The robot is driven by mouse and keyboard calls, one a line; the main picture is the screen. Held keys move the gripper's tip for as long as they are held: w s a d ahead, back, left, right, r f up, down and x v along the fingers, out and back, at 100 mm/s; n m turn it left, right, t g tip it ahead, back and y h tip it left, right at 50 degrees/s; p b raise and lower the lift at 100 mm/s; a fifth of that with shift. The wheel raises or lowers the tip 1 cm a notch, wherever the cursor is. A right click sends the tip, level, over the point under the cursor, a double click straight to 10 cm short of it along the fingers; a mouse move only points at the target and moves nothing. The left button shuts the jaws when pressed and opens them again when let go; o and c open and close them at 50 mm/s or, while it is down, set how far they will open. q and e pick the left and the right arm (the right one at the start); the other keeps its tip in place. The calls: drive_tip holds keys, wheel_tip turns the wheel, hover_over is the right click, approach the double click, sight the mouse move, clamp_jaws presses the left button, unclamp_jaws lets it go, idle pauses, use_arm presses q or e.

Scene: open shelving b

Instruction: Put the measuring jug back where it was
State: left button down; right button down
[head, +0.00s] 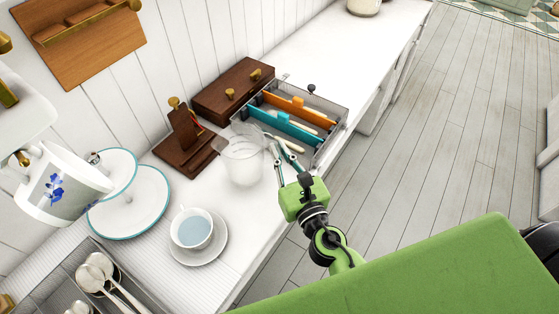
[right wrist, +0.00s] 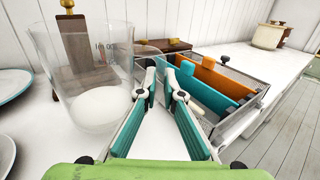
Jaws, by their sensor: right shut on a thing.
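The clear measuring jug (head: 243,168) stands upright on the white counter, or just above it; I cannot tell whether its base touches. It has something white at the bottom. It also shows large at the left of the right wrist view (right wrist: 92,75). My right gripper (head: 278,151) is at the jug's right side, its fingers close together on the jug's handle side. The handle is clear and mostly hidden by the fingers. In the right wrist view the fingertips (right wrist: 161,72) are beside the jug wall. My left gripper is not in view.
A mesh tray with teal and orange dividers (head: 318,103) is close behind the gripper. A wooden stand (head: 188,140) and wooden box (head: 230,88) are behind the jug. A cup (head: 191,229) on a saucer, plates (head: 128,205) and a spoon tray (head: 60,268) lie left.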

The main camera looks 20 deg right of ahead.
drive_tip(key=shift+w+f+b, duration=0.15)
drive_tip(key=shift+f+b, duration=0.45)
drive_tip(key=shift+f, duration=0.3)
drive_tip(key=shift+w+f+b, duration=0.1)
drive_tip(key=shift+f+b, duration=0.45)
drive_tip(key=shift+f, duration=0.3)
drive_tip(key=shift+f, duration=0.1)
drive_tip(key=c, duration=2.2)
unclamp_jaws()
drive_tip(key=shift+f, duration=0.1)
